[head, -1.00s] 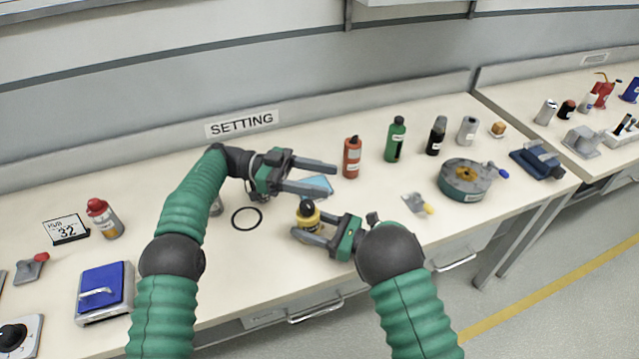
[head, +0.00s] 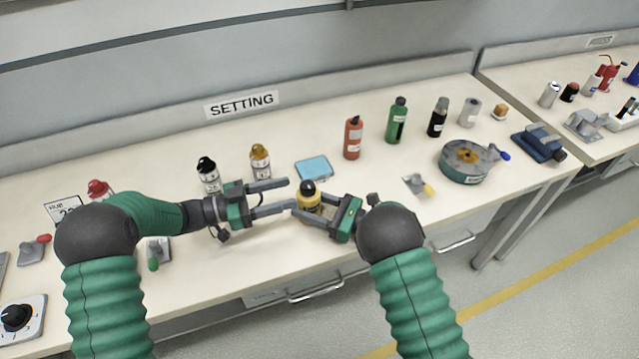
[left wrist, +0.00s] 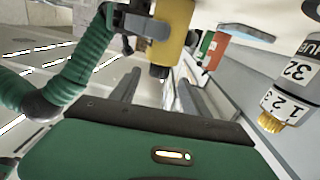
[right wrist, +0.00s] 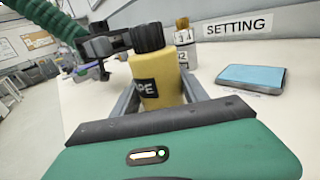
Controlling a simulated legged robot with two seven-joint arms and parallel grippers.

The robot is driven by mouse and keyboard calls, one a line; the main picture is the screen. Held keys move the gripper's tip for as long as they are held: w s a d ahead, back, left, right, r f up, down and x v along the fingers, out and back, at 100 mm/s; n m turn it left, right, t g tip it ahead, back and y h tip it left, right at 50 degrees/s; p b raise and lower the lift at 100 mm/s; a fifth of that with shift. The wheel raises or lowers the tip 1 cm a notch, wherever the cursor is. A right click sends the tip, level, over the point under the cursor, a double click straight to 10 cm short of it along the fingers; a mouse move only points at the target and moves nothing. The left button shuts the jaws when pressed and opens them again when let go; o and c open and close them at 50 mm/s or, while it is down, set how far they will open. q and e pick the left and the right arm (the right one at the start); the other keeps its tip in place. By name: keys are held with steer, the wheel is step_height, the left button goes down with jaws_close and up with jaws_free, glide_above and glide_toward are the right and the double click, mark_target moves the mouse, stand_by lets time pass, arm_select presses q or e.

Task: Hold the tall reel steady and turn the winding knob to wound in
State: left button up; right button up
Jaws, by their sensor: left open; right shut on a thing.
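The yellow reel (head: 308,201) stands upright on the bench with a black knob (head: 308,187) on top. In the right wrist view the reel (right wrist: 160,82) shows a dark label ending in "PE", and its black knob (right wrist: 147,37) is on top. My right gripper (head: 308,212) is shut on the reel's lower body. My left gripper (head: 288,194) is open just left of the reel, fingers pointing toward it. In the left wrist view the reel (left wrist: 174,20) and black knob (left wrist: 160,71) appear upside down beyond the fingertips. I cannot tell whether the fingers touch the knob.
Behind my left gripper stand a black-capped bottle (head: 208,174) and a gold-capped one (head: 260,162). A light blue pad (head: 313,169) lies behind the reel. Red (head: 352,138) and green (head: 396,121) bottles stand farther back. A teal drum (head: 464,175) is at right.

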mark_target(308, 189)
arm_select(q)
steer(key=x, duration=0.9)
steer(key=shift+w+d, duration=0.1)
steer(key=shift+d, duration=0.1)
steer(key=shift+c, duration=0.2)
jaws_close()
